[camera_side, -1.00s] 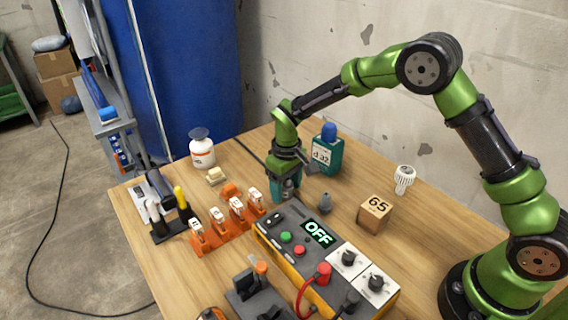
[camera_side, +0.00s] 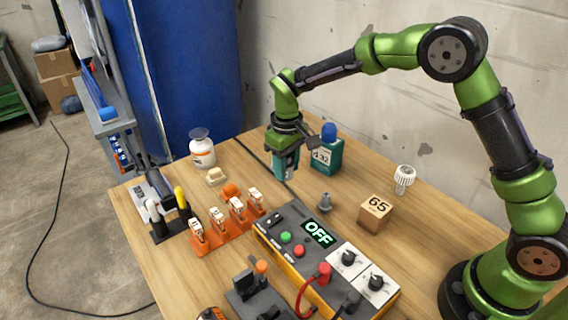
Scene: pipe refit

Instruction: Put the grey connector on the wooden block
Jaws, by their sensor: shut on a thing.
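The wooden block (camera_side: 375,214), marked 65, stands on the table to the right, with a bare top.
A control box (camera_side: 318,233) reading OFF lies in front. A teal container with a blue cap (camera_side: 328,152) stands close behind my gripper. A white ribbed bulb-like piece (camera_side: 404,178) is behind the block. An orange rack (camera_side: 226,231) and a white bottle (camera_side: 202,150) are left.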

